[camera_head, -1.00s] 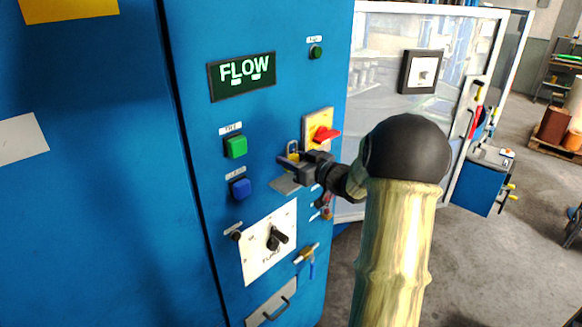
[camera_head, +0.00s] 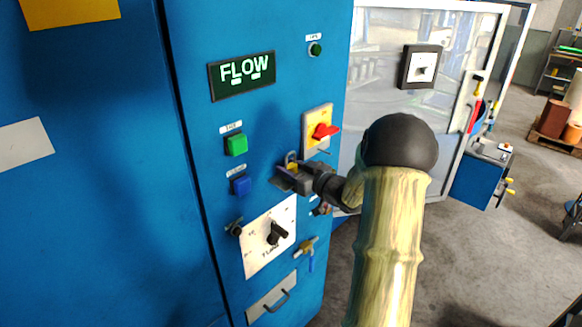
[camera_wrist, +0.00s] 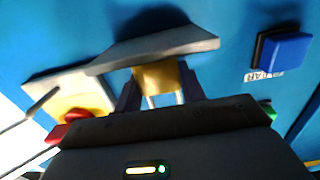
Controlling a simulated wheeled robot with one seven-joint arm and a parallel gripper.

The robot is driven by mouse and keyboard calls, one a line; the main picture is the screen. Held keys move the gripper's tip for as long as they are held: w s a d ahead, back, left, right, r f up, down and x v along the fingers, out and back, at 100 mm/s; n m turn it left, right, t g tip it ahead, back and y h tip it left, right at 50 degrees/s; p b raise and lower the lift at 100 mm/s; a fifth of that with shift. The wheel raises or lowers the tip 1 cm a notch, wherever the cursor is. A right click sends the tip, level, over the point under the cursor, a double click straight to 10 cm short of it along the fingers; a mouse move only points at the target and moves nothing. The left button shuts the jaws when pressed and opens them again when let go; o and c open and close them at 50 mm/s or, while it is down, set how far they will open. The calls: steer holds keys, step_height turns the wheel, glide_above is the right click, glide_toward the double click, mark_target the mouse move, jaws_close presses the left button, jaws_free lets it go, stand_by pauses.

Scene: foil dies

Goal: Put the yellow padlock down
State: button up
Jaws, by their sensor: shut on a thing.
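The yellow padlock (camera_head: 292,166) is between the fingers of my gripper (camera_head: 290,173), in front of the blue cabinet. In the wrist view its yellow body (camera_wrist: 158,76) and pale shackle (camera_wrist: 164,99) show between the two dark fingers of my gripper (camera_wrist: 160,90), which is shut on it. The shackle points up in the head view. A small grey shelf (camera_head: 280,184) juts from the cabinet just under the padlock; it also shows in the wrist view (camera_wrist: 155,48). The padlock's bottom is at the shelf surface, but I cannot tell whether it touches.
A red rotary switch (camera_head: 322,131) on a yellow plate is close beside my gripper, up and right. Green (camera_head: 236,144) and blue (camera_head: 241,185) buttons are to the left. A black knob (camera_head: 276,234) and a brass valve (camera_head: 307,246) are below.

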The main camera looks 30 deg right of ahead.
steer(key=shift+f, duration=0.2)
steer(key=o, duration=1)
steer(key=shift+r, duration=0.25)
steer(key=b+v, duration=0.4)
steer(key=v, duration=0.8)
steer(key=shift+f, duration=0.1)
